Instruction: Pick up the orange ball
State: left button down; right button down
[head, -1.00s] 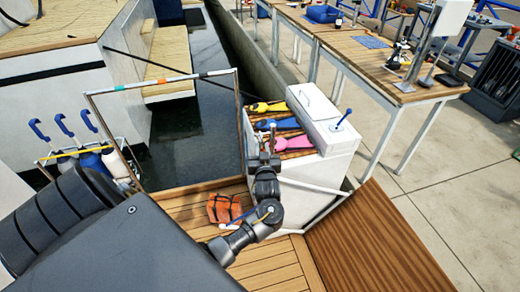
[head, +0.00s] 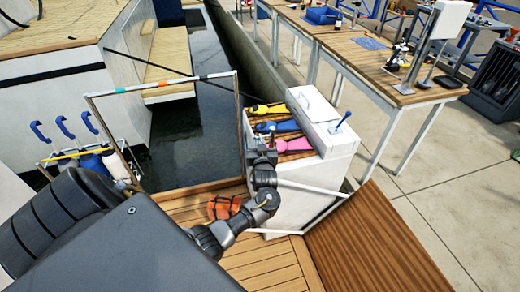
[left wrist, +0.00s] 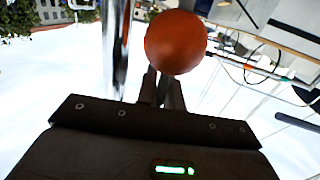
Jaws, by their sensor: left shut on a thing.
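The orange ball (left wrist: 176,42) shows large and round in the left wrist view, at the tips of my left gripper's fingers (left wrist: 164,78). My left gripper is shut on it. In the head view my left gripper (head: 268,143) is in front of the white locker's left side, near its slatted top. I cannot make out the ball in the head view. My right gripper is in neither view.
A white locker (head: 312,190) carries yellow, blue and pink items on its top. An orange vest (head: 223,207) lies on the wooden deck (head: 262,262). A frame (head: 163,83) stands to the left. A long workbench (head: 345,45) stands behind.

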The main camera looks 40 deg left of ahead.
pick_arm(q)
jog(key=shift+r, duration=0.45)
jog(key=shift+s+a+r, duration=0.1)
jog(key=shift+s+r, duration=0.05)
jog(key=shift+r, duration=0.1)
jog(key=s+a+b, duration=0.3)
jog(key=s+a, duration=0.7)
jog(key=s, duration=0.4)
jog(key=shift+s, duration=0.25)
